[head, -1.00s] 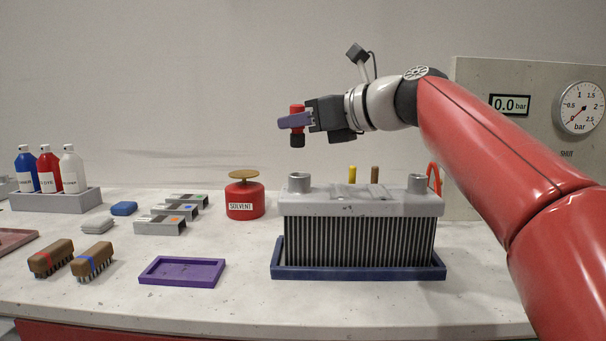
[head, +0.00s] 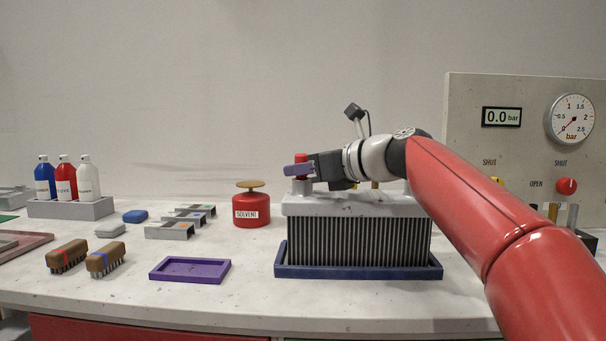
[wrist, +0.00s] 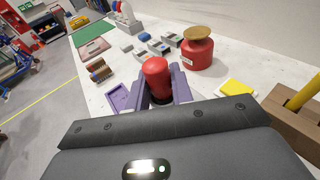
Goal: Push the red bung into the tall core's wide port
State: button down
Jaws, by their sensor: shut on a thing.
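The red bung (head: 301,160) is upright between the purple fingers of my gripper (head: 298,170). My gripper is shut on it, and the red top also shows between the fingers in the wrist view (wrist: 156,75). The tall core (head: 360,240), with dark fins and a grey top, stands upright in a blue tray (head: 360,272). The bung is right at the core's left port (head: 301,186), which shows just below the fingers. The bung's dark lower end is hidden, so I cannot tell whether it is inside the port.
A red solvent can (head: 251,206) stands left of the core. A purple tray (head: 190,270), brushes (head: 105,258) and bottles (head: 65,180) are further left. A panel with a gauge (head: 571,119) reading near zero stands at the right. The bench front is clear.

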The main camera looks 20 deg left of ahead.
jog(key=c, duration=1.2)
grip_release()
jog(key=shift+a, duration=0.15)
jog(key=shift+c, duration=0.2)
jog(key=b+v, duration=0.1)
jog(key=v, duration=1.1)
